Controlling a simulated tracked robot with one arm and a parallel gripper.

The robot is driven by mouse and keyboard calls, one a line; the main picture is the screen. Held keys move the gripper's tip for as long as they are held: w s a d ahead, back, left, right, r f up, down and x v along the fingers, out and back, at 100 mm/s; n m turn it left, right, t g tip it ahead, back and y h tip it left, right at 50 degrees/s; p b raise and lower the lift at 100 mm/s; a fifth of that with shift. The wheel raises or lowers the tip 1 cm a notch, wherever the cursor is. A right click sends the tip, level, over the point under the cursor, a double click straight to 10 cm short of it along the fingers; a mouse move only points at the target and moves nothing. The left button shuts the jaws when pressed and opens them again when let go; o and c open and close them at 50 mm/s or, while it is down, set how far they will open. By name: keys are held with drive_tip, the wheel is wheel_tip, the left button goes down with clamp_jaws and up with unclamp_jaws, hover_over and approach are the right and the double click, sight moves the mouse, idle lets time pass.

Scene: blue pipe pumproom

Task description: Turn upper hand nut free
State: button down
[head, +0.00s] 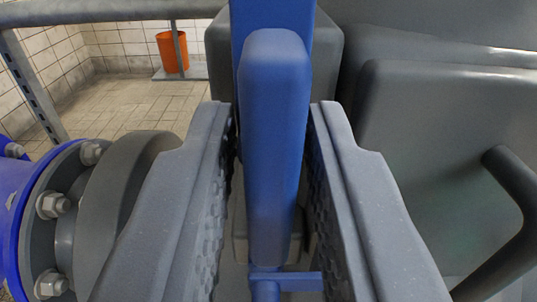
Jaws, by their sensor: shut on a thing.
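A blue upright bar with a rounded top (274,150), seemingly the upper hand nut, stands in the middle of the head view. My gripper (270,112) has one grey ridged jaw on each side of it and is shut on it. The bar looks upright. A wider blue part (270,14) shows behind its top, and a thin blue crosspiece (295,281) shows below it. The jaws hide the sides of the bar, and any thread is out of sight.
A grey flange with bolts on a blue pipe (50,205) is close at left. A grey housing (440,150) with a dark curved handle (510,185) fills the right. A grey rail (110,11) crosses the upper left.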

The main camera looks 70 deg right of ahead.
drive_tip(key=shift+w+a+r, duration=0.3)
drive_tip(key=shift+a+r, duration=0.05)
drive_tip(key=c, duration=1.5)
unclamp_jaws()
drive_tip(key=shift+f, duration=0.1)
drive_tip(key=shift+s+d+f, duration=0.1)
drive_tip(key=shift+d, duration=0.05)
drive_tip(key=p+v, duration=0.1)
drive_tip(key=v, duration=1.2)
drive_tip(key=shift+s+a, duration=0.15)
drive_tip(key=shift+a, duration=0.2)
drive_tip(key=shift+f, duration=0.15)
